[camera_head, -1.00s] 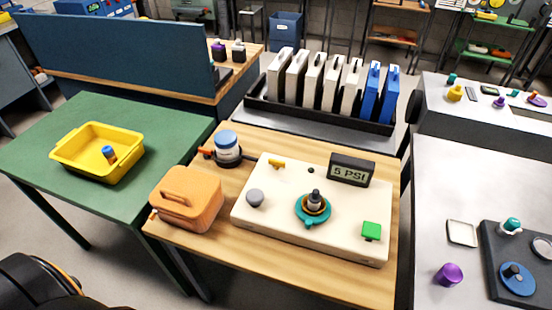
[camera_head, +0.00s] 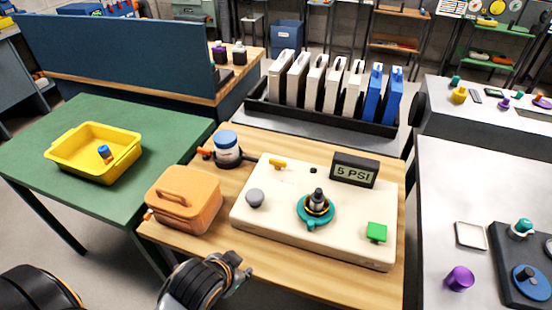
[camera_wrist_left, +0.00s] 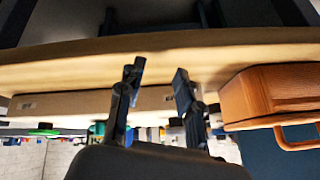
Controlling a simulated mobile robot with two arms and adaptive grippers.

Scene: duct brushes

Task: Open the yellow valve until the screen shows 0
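The yellow valve (camera_head: 278,163) is a small handle near the back left of a cream panel (camera_head: 270,224) on the wooden table. The screen (camera_head: 354,171) at the panel's back right reads 5 PSI. My left gripper (camera_head: 240,273) is at the table's front edge, in front of the panel and well apart from the valve. In the left wrist view my left gripper (camera_wrist_left: 156,84) has its two fingers spread with nothing between them; the picture is upside down and the panel's front side (camera_wrist_left: 75,103) lies beyond. I cannot make out the valve there. My right gripper is not in view.
The panel also carries a grey knob (camera_head: 254,197), a teal-based valve (camera_head: 312,222) and a green button (camera_head: 376,232). An orange case (camera_head: 190,212) stands left of it, and a blue-capped jar (camera_head: 227,146) behind the case. The wooden table's front strip is clear.

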